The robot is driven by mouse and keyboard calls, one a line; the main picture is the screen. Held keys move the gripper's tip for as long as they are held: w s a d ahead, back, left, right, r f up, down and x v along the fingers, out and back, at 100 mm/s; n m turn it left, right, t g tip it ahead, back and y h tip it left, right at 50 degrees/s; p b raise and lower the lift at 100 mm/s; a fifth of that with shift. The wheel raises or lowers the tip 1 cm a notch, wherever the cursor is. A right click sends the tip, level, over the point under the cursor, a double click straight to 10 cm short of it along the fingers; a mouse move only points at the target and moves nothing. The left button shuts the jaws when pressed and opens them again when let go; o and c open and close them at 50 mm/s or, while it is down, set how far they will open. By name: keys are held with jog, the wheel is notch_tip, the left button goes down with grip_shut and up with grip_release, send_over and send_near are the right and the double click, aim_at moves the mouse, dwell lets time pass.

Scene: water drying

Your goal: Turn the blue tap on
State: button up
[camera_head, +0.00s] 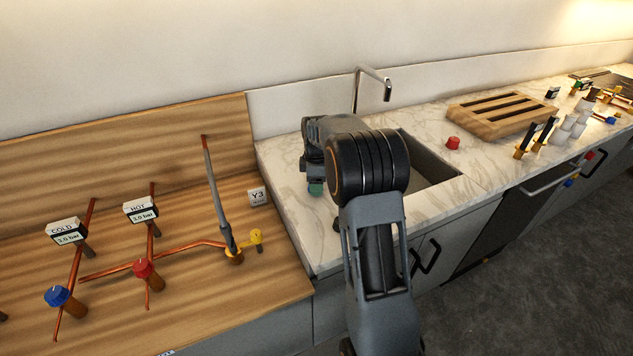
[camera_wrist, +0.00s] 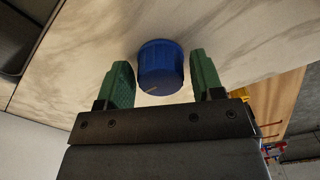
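A round blue tap (camera_wrist: 161,68) sits on the pale marble counter in the wrist view, with a small light mark on its face. My gripper (camera_wrist: 161,61) is open. Its two green fingers are on either side of the blue tap, with a gap on both sides, and I see no contact. In the head view my gripper (camera_head: 315,188) is over the counter left of the sink, and my arm hides the blue tap there. A second blue knob (camera_head: 58,296) is on the copper pipes of the wooden board, marked COLD.
The sink (camera_head: 432,168) and chrome spout (camera_head: 372,84) are close to my arm. A red tap (camera_head: 453,143) is right of the sink. The copper pipes carry a red knob (camera_head: 143,268) and a tall lever (camera_head: 218,195).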

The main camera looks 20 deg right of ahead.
jog(key=c, duration=0.7)
jog(key=m, duration=0.4)
jog(key=shift+p, duration=0.3)
jog(key=m, duration=0.4)
jog(key=shift+m, duration=0.3)
jog(key=m, duration=0.4)
jog(key=shift+a+m+p, duration=0.1)
jog(key=shift+m+p, duration=0.2)
jog(key=shift+p, duration=0.1)
jog(key=m, duration=0.4)
jog(key=shift+m, duration=0.3)
jog(key=shift+r, duration=0.1)
